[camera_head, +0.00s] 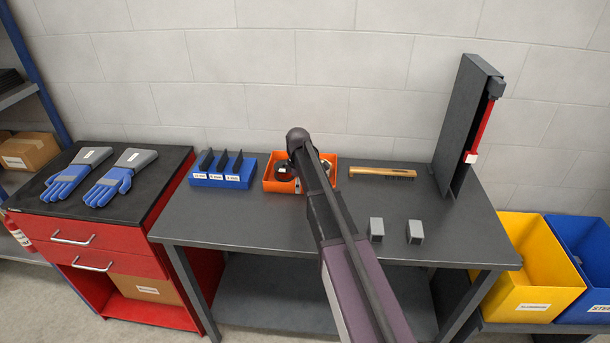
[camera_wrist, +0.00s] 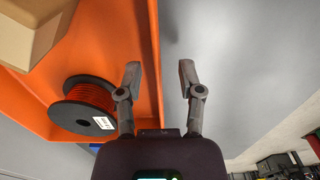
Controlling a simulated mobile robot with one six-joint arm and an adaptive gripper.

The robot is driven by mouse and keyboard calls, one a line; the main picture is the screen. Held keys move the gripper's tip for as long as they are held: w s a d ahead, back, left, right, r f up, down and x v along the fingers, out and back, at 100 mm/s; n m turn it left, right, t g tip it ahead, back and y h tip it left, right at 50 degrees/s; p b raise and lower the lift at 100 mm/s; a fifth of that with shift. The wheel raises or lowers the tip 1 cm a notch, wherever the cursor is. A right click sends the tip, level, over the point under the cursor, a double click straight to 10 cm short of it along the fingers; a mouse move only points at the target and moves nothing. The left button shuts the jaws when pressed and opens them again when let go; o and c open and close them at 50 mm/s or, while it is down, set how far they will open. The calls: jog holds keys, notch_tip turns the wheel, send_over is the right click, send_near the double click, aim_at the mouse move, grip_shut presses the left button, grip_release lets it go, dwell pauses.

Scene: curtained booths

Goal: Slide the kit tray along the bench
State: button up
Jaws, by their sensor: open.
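The orange kit tray (camera_head: 273,186) sits at the back middle of the bench (camera_head: 240,215), partly hidden by my arm. In the wrist view, the tray (camera_wrist: 108,40) fills the left half and holds a black spool of red wire (camera_wrist: 88,100) and a tan block (camera_wrist: 35,25). My gripper (camera_wrist: 159,67) is open and empty. Its fingers appear either side of the tray's right wall, the left one over the inside, the right one over the grey surface outside. I cannot tell how deep they reach or whether they touch. My arm hides the gripper in the head view.
A blue bin of dark parts (camera_head: 222,175) stands left of the tray. A wooden-handled brush (camera_head: 380,172) lies to its right. Two grey blocks (camera_head: 376,229) (camera_head: 415,232) stand near the front. A tall dark panel (camera_head: 463,125) rises at the right end. The left front is bare.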

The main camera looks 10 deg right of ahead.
jog(key=shift+c, duration=0.2)
grip_shut()
jog(key=shift+s, duration=0.1)
jog(key=shift+s+a, duration=0.5)
jog(key=shift+s, duration=1.05)
jog(key=shift+s+a, duration=0.55)
jog(key=shift+s, duration=1.05)
jog(key=shift+s+a, duration=0.5)
jog(key=shift+s, duration=1.05)
jog(key=shift+s+a, duration=0.65)
jog(key=shift+s, duration=1.2)
jog(key=shift+s+a, duration=0.6)
jog(key=shift+s, duration=1.25)
jog(key=shift+s+a, duration=0.65)
jog(key=shift+s, duration=1.2)
jog(key=shift+o, duration=0.2)
grip_release()
